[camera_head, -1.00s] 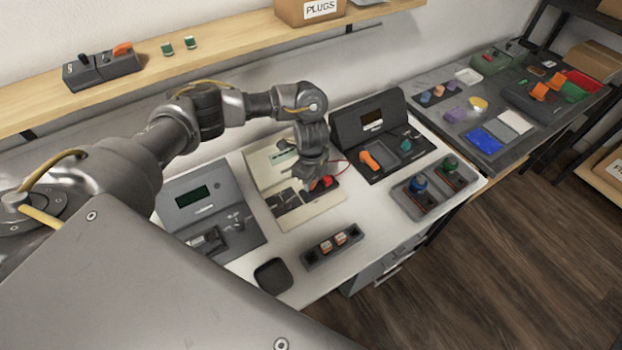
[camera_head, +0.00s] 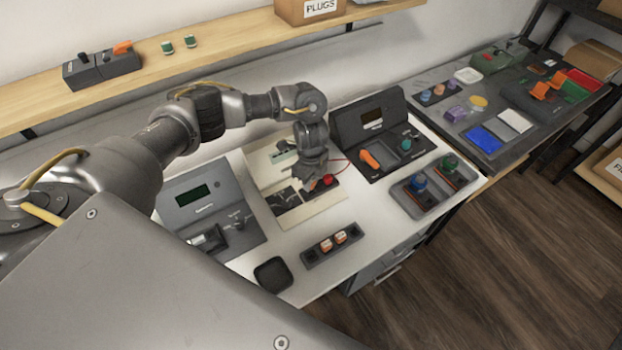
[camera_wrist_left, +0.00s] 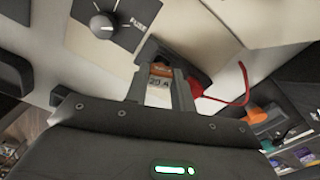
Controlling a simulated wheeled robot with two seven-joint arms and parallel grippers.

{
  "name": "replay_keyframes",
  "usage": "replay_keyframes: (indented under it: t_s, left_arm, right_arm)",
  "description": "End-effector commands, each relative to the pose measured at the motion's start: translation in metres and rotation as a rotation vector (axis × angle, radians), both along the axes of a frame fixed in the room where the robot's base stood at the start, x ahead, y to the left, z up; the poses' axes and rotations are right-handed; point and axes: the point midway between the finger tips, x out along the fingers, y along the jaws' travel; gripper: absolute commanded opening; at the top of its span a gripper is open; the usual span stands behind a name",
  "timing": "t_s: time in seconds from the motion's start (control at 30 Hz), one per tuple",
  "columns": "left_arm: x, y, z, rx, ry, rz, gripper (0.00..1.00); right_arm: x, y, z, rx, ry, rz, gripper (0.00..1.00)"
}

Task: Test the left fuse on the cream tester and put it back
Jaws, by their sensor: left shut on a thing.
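The cream tester (camera_head: 327,213) lies open-faced on the white bench, with a dark lower panel and a red part (camera_head: 328,180). In the left wrist view its dial (camera_wrist_left: 104,24) carries a FUSE label. My left gripper (camera_head: 309,186) points down over the tester's right part. Whether the fuse sits in the tester or just above is hidden. My right gripper is not in view.
A grey tester (camera_head: 195,195) stands left and a black tester (camera_head: 375,130) with an orange handle stands right. A tray (camera_head: 430,190) with blue and green knobs lies at the right. A dark square pad (camera_head: 273,274) lies in front. A red wire (camera_wrist_left: 238,98) loops beside the gripper.

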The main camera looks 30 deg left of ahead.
Motion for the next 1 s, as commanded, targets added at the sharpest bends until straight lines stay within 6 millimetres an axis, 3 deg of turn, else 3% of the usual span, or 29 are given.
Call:
replay_keyframes:
  t_s: [1.0]
  left_arm:
    - [0.0006,0.0002,0.0004,0.000,-0.001,0.001,0.01]
  right_arm:
    - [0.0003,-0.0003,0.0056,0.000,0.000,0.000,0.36]
